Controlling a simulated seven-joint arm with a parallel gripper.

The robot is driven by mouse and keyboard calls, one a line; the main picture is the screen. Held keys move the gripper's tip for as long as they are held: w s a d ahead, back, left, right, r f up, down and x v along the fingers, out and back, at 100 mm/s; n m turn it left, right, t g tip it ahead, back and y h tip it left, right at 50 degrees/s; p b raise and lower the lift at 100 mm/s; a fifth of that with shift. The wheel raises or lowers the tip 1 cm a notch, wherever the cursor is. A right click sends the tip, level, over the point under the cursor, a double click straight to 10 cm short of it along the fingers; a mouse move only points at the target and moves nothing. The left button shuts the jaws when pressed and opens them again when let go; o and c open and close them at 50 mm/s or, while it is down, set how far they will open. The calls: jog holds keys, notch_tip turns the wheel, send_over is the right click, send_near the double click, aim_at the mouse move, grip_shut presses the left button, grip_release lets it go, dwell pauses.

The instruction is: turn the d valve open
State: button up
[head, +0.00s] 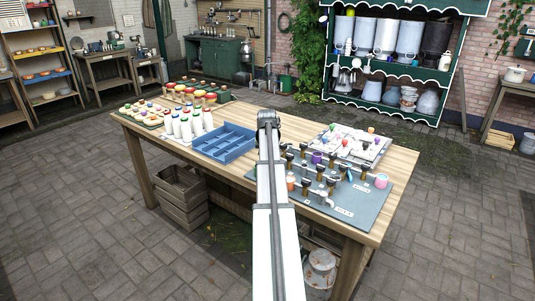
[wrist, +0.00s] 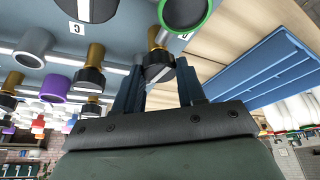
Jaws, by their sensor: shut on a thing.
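In the wrist view my gripper (wrist: 157,72) has its two blue-grey fingers closed around a black valve knob (wrist: 159,66) on a brass stem. A small label beside this stem is partly covered, so I cannot confirm its letter. A neighbouring black-knobbed valve (wrist: 92,8) to the left has a label that looks like an upside-down C. In the head view my gripper (head: 268,120) is over the left back part of the grey valve board (head: 352,205); my arm hides its fingers and the held valve. I cannot tell how far the knob is turned.
A green-rimmed cup-like part (wrist: 186,14) is close beside the held valve. More knobs and a purple cup (wrist: 54,84) stand to the left. A blue divided tray (head: 226,142) and white bottles (head: 186,126) are left of my arm on the wooden table (head: 388,170).

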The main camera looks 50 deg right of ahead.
jog(key=shift+s+n+t+y, duration=0.1)
jog(key=shift+n+t+y, duration=0.2)
jog(key=shift+n, duration=0.8)
jog(key=o, duration=1)
jog(key=shift+o, duration=0.2)
jog(key=v, duration=1.3)
jog(key=shift+r, duration=0.4)
jog(key=shift+s, duration=0.15)
